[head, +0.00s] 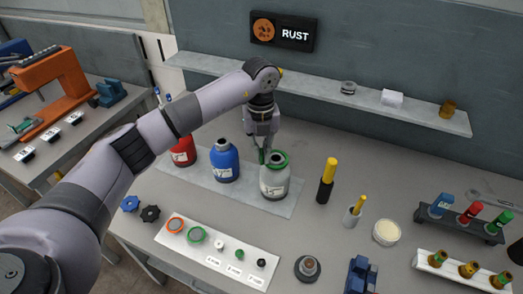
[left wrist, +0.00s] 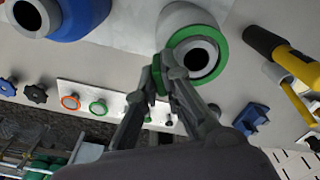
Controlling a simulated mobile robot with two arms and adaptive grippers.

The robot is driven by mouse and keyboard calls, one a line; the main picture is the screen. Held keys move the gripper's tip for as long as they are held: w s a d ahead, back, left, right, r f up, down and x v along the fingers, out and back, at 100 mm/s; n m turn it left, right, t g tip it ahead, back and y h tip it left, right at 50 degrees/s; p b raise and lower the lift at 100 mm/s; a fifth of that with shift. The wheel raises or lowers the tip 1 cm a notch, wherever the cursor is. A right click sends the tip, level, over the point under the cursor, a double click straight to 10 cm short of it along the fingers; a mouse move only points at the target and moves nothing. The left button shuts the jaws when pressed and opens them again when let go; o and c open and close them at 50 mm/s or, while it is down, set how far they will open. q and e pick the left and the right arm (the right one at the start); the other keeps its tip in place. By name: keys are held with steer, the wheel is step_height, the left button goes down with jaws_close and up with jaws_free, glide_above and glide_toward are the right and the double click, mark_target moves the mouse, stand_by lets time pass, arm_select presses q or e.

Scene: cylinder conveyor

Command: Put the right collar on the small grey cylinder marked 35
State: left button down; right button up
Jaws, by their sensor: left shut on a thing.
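The small grey cylinder (head: 273,188) stands upright on a pale mat, right of the blue and red cylinders; its label is too small to read. A green collar (head: 279,160) rings its top. In the left wrist view the green collar (left wrist: 219,61) surrounds the cylinder's dark opening; I cannot tell whether it is fully seated. My left gripper (head: 263,150) is at the collar's left side. In the left wrist view its fingers (left wrist: 162,76) are shut on a green part at the collar's edge, apparently its tab. My right gripper is not in view.
The blue cylinder (head: 224,163) and red cylinder (head: 183,150) stand close on the left. A white board (head: 222,252) with rings and knobs lies in front. A yellow-and-black tool (head: 327,181) stands to the right. A wall shelf (head: 310,88) runs behind.

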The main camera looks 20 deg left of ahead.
arm_select(q)
steer(key=shift+f+b, duration=0.5)
steer(key=shift+f, duration=0.3)
steer(key=c, duration=1.7)
jaws_free()
steer(key=shift+o, duration=0.2)
steer(key=shift+r, duration=0.1)
steer(key=shift+r+p, duration=1.85)
steer(key=shift+r, duration=1.15)
steer(key=shift+f, duration=0.1)
